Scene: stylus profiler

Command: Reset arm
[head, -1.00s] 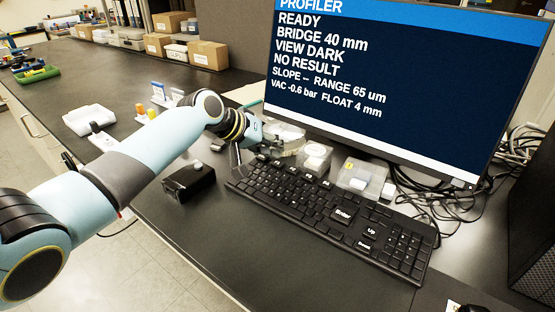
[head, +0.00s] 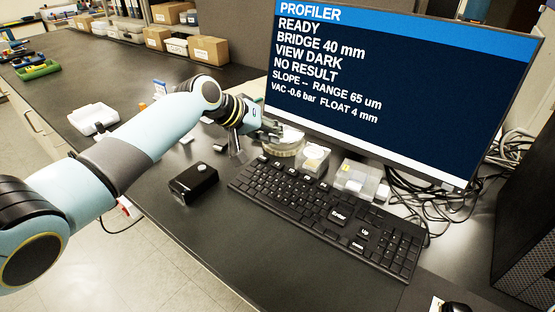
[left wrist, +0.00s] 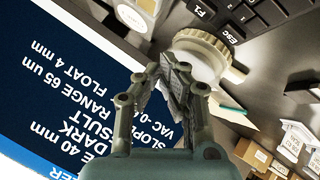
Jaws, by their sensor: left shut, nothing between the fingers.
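My left arm comes in from the left in the head view. Its gripper (head: 262,131) hangs over the desk beyond the keyboard's left end, in front of the monitor's lower left corner. In the left wrist view the fingers (left wrist: 180,84) are together and empty. A round cream-coloured disc-like part (head: 287,147) stands just beyond the gripper, partly hidden; it also shows in the left wrist view (left wrist: 198,58). I cannot tell whether the fingers touch it. The monitor (head: 385,95) reads READY, BRIDGE 40 mm, VIEW DARK, NO RESULT.
The black keyboard (head: 325,215) lies right of a small black box with a pale button (head: 193,184). Clear plastic boxes (head: 357,179) stand below the monitor. Cables (head: 440,190) tangle at right. Cardboard boxes (head: 206,51) line the back.

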